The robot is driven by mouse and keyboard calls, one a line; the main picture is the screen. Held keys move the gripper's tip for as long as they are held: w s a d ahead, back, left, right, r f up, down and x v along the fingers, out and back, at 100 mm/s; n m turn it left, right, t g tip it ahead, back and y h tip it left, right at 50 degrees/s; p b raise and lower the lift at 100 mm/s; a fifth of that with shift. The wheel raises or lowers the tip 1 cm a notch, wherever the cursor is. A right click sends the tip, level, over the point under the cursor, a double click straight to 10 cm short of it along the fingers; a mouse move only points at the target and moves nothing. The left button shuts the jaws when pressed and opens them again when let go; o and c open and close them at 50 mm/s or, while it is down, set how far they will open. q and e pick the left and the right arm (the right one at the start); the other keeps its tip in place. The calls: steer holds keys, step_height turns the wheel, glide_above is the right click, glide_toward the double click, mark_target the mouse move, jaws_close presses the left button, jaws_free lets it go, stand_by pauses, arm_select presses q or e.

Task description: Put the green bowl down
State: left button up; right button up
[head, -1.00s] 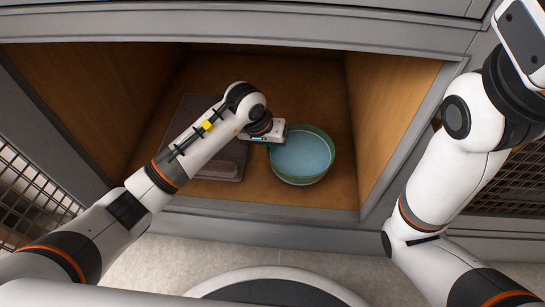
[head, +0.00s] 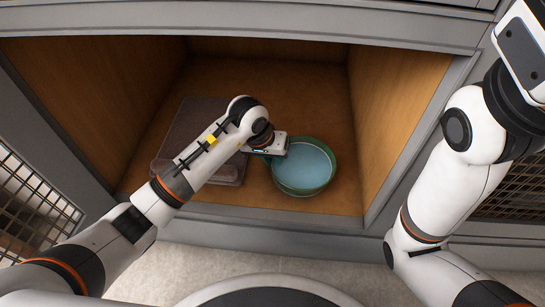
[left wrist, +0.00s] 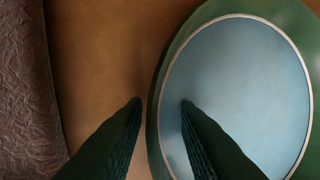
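The green bowl (head: 330,178), with a pale blue inside, sits upright in the open wooden compartment, right of centre. My left gripper (head: 268,152) is at the bowl's left side; in the head view its fingers are mostly hidden by the wrist. In the left wrist view the two dark fingers (left wrist: 161,103) stand apart, one outside the bowl's wall and one over its inside. The bowl's near wall (left wrist: 154,125) lies between them, with a gap showing beside the outer finger. My right gripper is out of view; only its arm shows at the right.
A dark brown folded mat or cloth (head: 192,122) lies left of the bowl, partly under my left arm in the view. The compartment has wooden side walls (head: 395,110) and a grey front sill (head: 270,222). Floor behind the bowl is clear.

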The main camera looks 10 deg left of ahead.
arm_select(q)
steer(key=p+v, duration=0.5)
steer(key=v, duration=0.2)
steer(key=shift+r, duration=0.35)
steer(key=shift+s+a, duration=0.1)
